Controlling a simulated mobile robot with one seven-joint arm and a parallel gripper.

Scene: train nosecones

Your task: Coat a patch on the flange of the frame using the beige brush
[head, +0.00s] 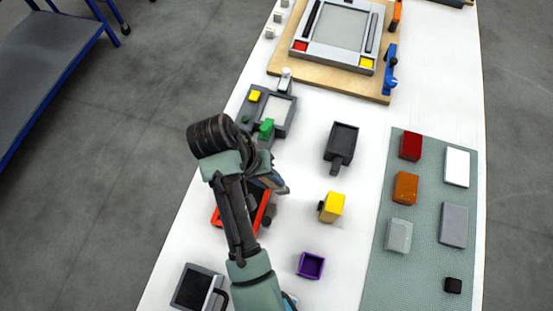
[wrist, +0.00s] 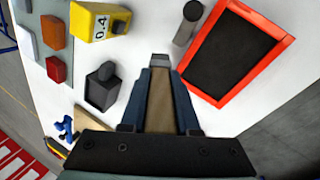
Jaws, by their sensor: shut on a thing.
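The grey frame (head: 335,57) lies on a wooden board (head: 328,79) at the top of the head view, with flat rims around a pale centre. My gripper (wrist: 160,72) is shut on the beige brush (wrist: 160,105) in the wrist view; the beige body lies between the blue fingers and a grey end shows at the tips. In the head view my gripper (head: 276,183) is over the table near the red-rimmed tray (head: 263,212), well short of the frame. My arm hides part of that tray, and the brush cannot be made out there.
A dark grey container (head: 341,140), a yellow box (head: 332,206) and a purple open box (head: 311,265) stand right of my arm. A green mat (head: 378,280) holds several blocks. Blue (head: 388,80) and orange (head: 396,14) clamps edge the board. White table shows bare between the items.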

